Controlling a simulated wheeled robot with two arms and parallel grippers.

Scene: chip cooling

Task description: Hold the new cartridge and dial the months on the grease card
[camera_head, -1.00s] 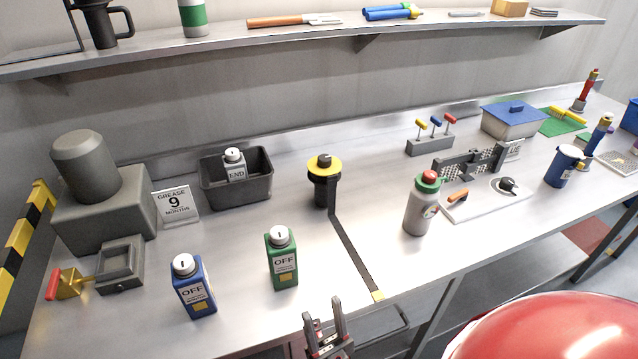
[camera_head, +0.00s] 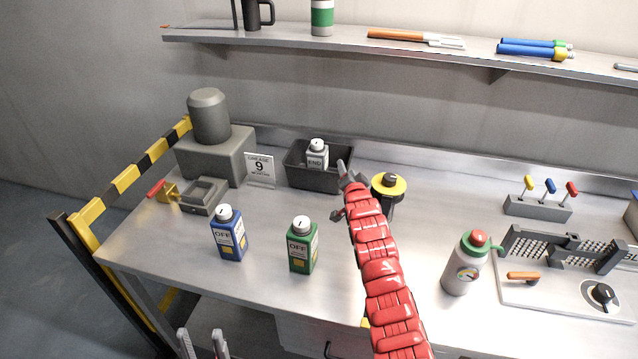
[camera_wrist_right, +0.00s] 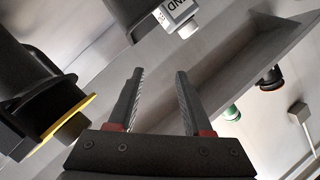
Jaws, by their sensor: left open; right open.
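The grease card (camera_head: 260,169) stands beside the grey motor housing and reads 9. A blue OFF cartridge (camera_head: 229,236) and a green OFF cartridge (camera_head: 301,247) stand upright on the bench. A white END cartridge (camera_head: 316,155) stands in the dark bin (camera_head: 303,178); it also shows at the top of the right wrist view (camera_wrist_right: 178,16). My right gripper (camera_head: 344,190) is open and empty, between the bin and the yellow-flanged black post (camera_head: 386,188). My left gripper (camera_head: 203,343) is open and empty at the bottom edge, below the bench front.
A grey housing (camera_head: 215,152), a small grey box (camera_head: 204,196) with a red-handled brass part and a striped rail (camera_head: 130,174) are on the left. A grey bottle (camera_head: 466,265) and a white board (camera_head: 560,290) are on the right. A shelf (camera_head: 440,48) runs above.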

